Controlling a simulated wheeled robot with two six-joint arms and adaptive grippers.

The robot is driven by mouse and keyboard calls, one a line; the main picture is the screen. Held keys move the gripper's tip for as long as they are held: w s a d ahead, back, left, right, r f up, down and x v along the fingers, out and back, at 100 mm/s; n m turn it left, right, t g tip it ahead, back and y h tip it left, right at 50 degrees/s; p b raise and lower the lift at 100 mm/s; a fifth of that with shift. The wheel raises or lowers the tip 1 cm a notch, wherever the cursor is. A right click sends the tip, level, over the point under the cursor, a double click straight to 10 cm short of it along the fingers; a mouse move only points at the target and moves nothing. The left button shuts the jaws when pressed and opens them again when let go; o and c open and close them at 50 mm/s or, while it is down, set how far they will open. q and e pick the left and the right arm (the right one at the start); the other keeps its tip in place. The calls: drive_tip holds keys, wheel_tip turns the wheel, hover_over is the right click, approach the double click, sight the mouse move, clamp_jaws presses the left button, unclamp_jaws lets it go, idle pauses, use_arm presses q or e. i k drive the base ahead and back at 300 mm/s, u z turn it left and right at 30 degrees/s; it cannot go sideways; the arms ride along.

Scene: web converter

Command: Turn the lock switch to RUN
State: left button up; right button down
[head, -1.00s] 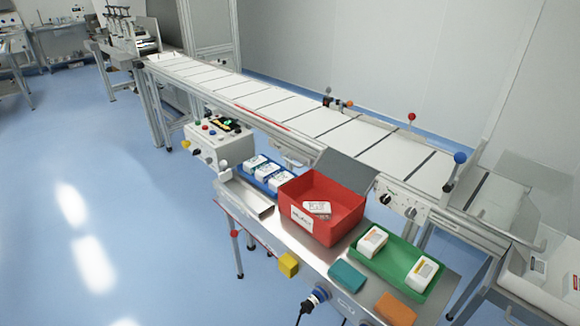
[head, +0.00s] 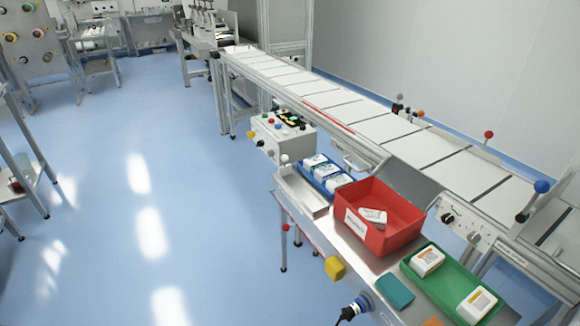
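No part labelled as the lock switch or RUN can be read at this size. A grey control box (head: 283,136) with coloured buttons and a dark display on its sloped top hangs at the near side of the conveyor. Neither of my grippers is in view.
A steel bench (head: 335,241) holds a red bin (head: 397,245), a blue tray (head: 309,176) and a green tray (head: 441,292) with white packs.

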sight(251, 135)
drive_tip(key=u, duration=1.15)
drive_tip(key=i, duration=2.85)
drive_tip(key=z, duration=1.95)
